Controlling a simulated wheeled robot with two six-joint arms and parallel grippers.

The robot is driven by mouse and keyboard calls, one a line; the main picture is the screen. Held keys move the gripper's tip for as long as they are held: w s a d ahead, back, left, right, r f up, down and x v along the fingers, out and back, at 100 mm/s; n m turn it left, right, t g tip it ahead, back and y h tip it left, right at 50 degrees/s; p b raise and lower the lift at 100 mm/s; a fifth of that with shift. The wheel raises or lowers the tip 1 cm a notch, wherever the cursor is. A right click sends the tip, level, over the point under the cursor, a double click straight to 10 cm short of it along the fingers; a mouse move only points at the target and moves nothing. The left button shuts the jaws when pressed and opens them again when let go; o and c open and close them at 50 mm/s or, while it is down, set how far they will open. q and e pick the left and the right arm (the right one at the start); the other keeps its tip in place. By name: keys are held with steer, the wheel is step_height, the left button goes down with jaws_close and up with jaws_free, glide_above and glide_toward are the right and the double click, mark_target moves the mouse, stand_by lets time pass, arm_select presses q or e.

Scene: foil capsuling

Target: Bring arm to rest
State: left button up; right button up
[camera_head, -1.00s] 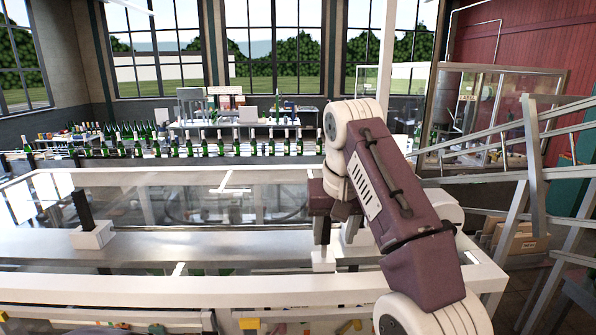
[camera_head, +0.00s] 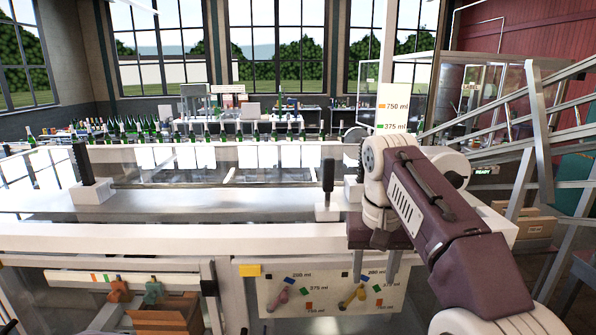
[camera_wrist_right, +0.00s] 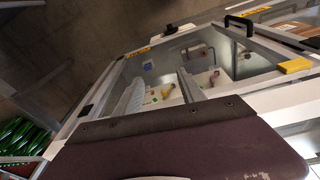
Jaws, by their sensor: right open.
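My right arm comes in from the lower right in the head view. Its purple and white links bend at the elbow, and my right gripper (camera_head: 374,268) points down in front of the machine's front edge. Its two fingers are apart with nothing between them. In the right wrist view the right gripper (camera_wrist_right: 158,92) also shows two separate, empty fingers above the machine's front panel. My left gripper and left arm are not in view.
The white-framed machine (camera_head: 225,240) spans the foreground. Its front panel (camera_head: 310,292) carries coloured marks and handles. A 750 ml and 375 ml sign (camera_head: 393,109) stands behind the arm. Green bottles (camera_head: 130,128) line the back. Metal rails (camera_head: 535,130) slope at right, above a cardboard box (camera_head: 535,225).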

arm_select(q)
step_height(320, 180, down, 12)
steer(key=b, duration=0.9)
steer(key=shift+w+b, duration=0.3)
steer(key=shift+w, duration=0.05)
arm_select(e)
steer(key=s+d+f, duration=0.1)
steer(key=s+f, duration=0.3)
steer(key=f, duration=0.9)
steer(key=s+d+f, duration=0.1)
steer(key=s+f, duration=0.4)
steer(key=f, duration=0.9)
steer(key=s+d+f, duration=0.1)
steer(key=s+f, duration=0.3)
steer(key=f, duration=0.9)
steer(key=shift+s+d+f+n+g+y, duration=0.2)
steer(key=shift+f+n+g+y, duration=0.1)
steer(key=shift+n+y, duration=0.1)
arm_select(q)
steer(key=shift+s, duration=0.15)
arm_select(e)
steer(key=shift+s, duration=0.15)
